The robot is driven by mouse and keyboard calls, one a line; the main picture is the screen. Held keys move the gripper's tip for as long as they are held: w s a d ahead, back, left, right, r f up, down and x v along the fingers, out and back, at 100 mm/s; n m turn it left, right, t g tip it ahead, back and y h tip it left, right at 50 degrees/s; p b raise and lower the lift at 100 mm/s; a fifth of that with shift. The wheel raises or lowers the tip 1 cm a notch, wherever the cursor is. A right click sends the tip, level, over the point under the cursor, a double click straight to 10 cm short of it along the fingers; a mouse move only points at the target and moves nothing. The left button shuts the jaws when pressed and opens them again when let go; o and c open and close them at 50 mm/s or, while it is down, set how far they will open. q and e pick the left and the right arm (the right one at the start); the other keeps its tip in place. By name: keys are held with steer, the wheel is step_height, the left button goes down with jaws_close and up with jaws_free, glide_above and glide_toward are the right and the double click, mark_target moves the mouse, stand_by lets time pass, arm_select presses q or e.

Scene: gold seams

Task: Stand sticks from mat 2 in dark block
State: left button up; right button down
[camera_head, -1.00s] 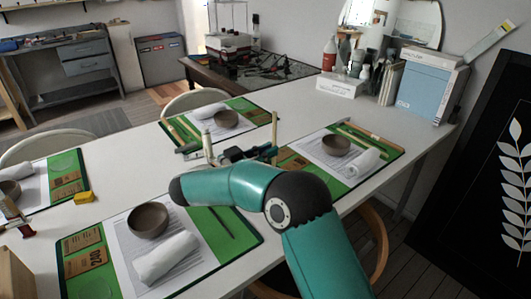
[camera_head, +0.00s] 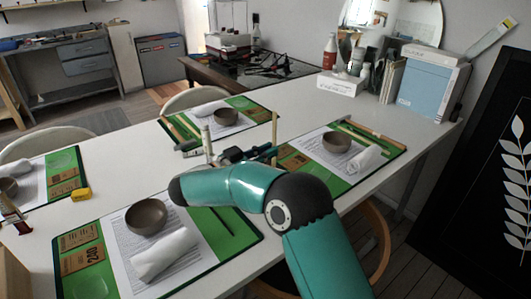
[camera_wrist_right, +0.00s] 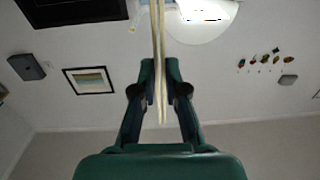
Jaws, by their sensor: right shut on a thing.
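My right gripper (camera_head: 266,152) is beyond my teal forearm, over the middle of the table. It is shut on a thin pale stick (camera_head: 274,128), held roughly upright. In the right wrist view the stick (camera_wrist_right: 158,40) runs between the two fingers (camera_wrist_right: 160,72). Another pale stick (camera_head: 207,146) stands upright left of the gripper. Pale sticks (camera_head: 183,128) lie on the far mat (camera_head: 250,106), and others (camera_head: 358,134) on the right mat (camera_head: 397,150). I cannot make out the dark block or which mat is 2. My left gripper is out of view.
The near mat (camera_head: 250,236) carries a brown bowl (camera_head: 146,216), a rolled white cloth (camera_head: 164,254) and a dark stick (camera_head: 222,221).

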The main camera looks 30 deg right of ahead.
steer(key=c, duration=1.1)
jaws_free()
steer(key=shift+c, duration=0.2)
steer(key=s+a+b, duration=0.1)
steer(key=a+b, duration=0.2)
steer(key=a, duration=0.6)
steer(key=shift+r, duration=0.1)
